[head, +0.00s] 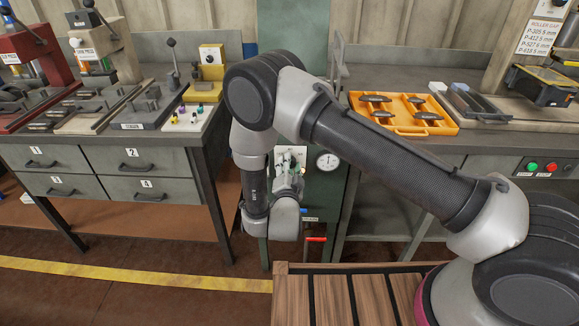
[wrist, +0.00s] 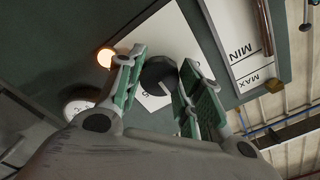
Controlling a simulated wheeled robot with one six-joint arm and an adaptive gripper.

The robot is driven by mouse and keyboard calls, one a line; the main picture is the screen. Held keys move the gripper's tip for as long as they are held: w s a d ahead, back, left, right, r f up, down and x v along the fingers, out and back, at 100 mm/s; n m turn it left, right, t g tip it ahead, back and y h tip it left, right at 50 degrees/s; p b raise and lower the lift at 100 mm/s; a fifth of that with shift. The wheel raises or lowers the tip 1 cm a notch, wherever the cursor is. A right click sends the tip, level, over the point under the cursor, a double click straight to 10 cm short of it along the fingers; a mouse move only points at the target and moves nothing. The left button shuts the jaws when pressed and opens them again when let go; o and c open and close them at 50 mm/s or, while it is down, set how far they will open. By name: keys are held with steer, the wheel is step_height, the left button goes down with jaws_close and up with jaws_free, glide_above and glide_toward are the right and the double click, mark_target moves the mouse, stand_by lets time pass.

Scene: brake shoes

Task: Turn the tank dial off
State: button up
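The tank dial (wrist: 159,75) is a round black knob on a white plate (wrist: 182,42) on the dark green tank. In the wrist view my gripper (wrist: 160,82) is open, with one green-padded finger on each side of the knob. I cannot tell whether either finger touches it. In the head view my gripper (head: 289,172) is in front of the green tank (head: 322,195), and my wrist hides the dial there.
A lit orange lamp (wrist: 105,57) and a round gauge (wrist: 76,106) are left of the dial. A MIN/MAX level panel (wrist: 243,50) is on the right. A red lever (head: 315,239) sits low on the tank. Workbenches (head: 103,154) flank the tank.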

steer(key=shift+c, duration=0.6)
steer(key=shift+n, duration=0.3)
steer(key=n, duration=1.1)
steer(key=shift+f+n, duration=0.1)
steer(key=shift+n, duration=0.2)
steer(key=o, duration=1)
steer(key=shift+o, duration=0.2)
steer(key=s, duration=0.7)
steer(key=shift+s, duration=0.3)
